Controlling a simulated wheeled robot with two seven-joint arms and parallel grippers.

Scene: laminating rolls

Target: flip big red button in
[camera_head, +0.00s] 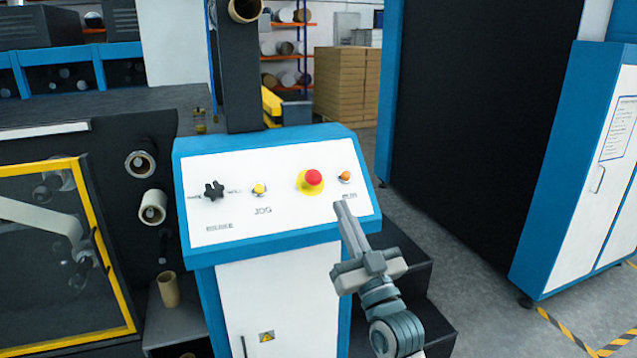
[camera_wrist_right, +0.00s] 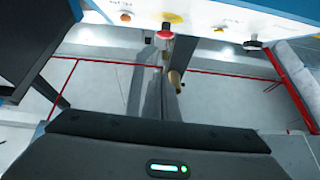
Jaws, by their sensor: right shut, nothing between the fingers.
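The big red button (camera_head: 313,177) sits on a yellow round base on the white sloped face of the control panel (camera_head: 290,207). It also shows in the right wrist view (camera_wrist_right: 165,34) at the top, with the yellow base behind it. My right gripper (camera_head: 344,208) is shut and empty, in front of the panel's lower right edge, below and to the right of the red button, apart from it. In the right wrist view its fingers (camera_wrist_right: 170,95) point up toward the button. My left gripper is not in view.
The panel also carries a black star knob (camera_head: 213,190), a small yellow button (camera_head: 259,189) and an orange button (camera_head: 346,176) close to the red one. A machine with a yellow-framed door (camera_head: 75,165) stands left. Dark steps (camera_head: 405,265) lie behind my right arm.

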